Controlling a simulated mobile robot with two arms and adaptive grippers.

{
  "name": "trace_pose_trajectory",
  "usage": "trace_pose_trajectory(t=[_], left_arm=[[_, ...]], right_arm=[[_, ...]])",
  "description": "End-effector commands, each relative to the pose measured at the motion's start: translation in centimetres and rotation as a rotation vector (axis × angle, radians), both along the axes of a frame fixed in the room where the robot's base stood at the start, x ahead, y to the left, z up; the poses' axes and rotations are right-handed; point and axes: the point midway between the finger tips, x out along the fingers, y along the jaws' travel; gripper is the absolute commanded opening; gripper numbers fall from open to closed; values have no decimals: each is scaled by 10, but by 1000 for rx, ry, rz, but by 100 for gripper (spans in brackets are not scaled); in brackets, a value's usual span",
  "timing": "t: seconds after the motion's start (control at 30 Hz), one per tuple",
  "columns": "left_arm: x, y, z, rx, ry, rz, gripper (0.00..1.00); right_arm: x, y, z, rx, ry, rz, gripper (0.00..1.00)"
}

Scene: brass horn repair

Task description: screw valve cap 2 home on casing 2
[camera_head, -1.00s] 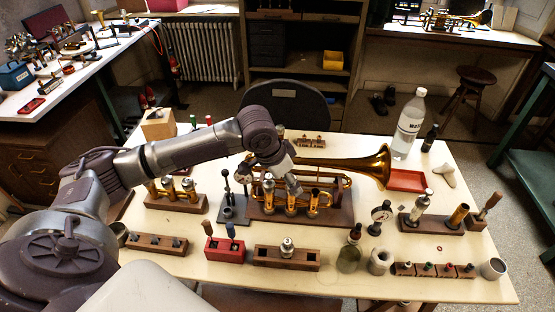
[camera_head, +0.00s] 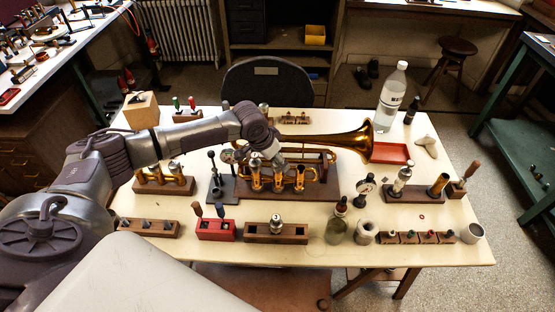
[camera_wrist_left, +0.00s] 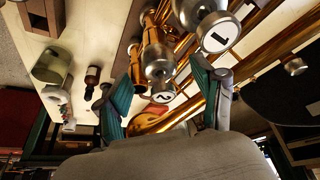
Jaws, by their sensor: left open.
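The brass horn (camera_head: 345,145) lies on a dark wooden board, its bell toward the right, with three upright casings in front. Valve cap 2 (camera_wrist_left: 161,92), silver with a white disc marked 2, sits at the end of casing 2 (camera_wrist_left: 152,38); casing 2 also shows in the head view (camera_head: 278,181). I cannot tell how far the cap is screwed on. My left gripper (camera_wrist_left: 165,92) is open, its teal fingers on either side of cap 2 with gaps visible. In the head view my left gripper (camera_head: 276,161) is above the middle casing and hides its top. My right gripper is not in view.
Cap 1 (camera_wrist_left: 218,35) stands close beside cap 2, near one finger. Casing 3 (camera_head: 300,176) looks uncapped. A wooden block (camera_head: 255,234) with a silver part, an amber bottle (camera_head: 338,225) and a red tray (camera_head: 390,153) stand around the horn.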

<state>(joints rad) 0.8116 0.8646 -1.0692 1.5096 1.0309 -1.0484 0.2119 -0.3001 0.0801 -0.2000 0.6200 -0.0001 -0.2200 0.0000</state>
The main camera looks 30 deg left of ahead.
Motion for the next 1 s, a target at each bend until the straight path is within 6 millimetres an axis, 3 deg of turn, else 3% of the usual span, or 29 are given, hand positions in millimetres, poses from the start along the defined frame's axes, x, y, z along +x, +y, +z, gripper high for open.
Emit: trace_pose_trajectory(t=[0.2, 0.5, 0.9, 0.93, 1.0], left_arm=[[6, -3, -16, 0, 0, 1, 69], [7, -3, -18, 1, 0, 0, 69], [7, -3, -18, 1, 0, 0, 5], [7, -3, -18, 1, 0, 0, 33], [7, -3, -18, 1, 0, 0, 21]], right_arm=[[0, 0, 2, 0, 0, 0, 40], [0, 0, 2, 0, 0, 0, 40], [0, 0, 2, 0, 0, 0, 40], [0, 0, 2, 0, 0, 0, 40], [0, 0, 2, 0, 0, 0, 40]])
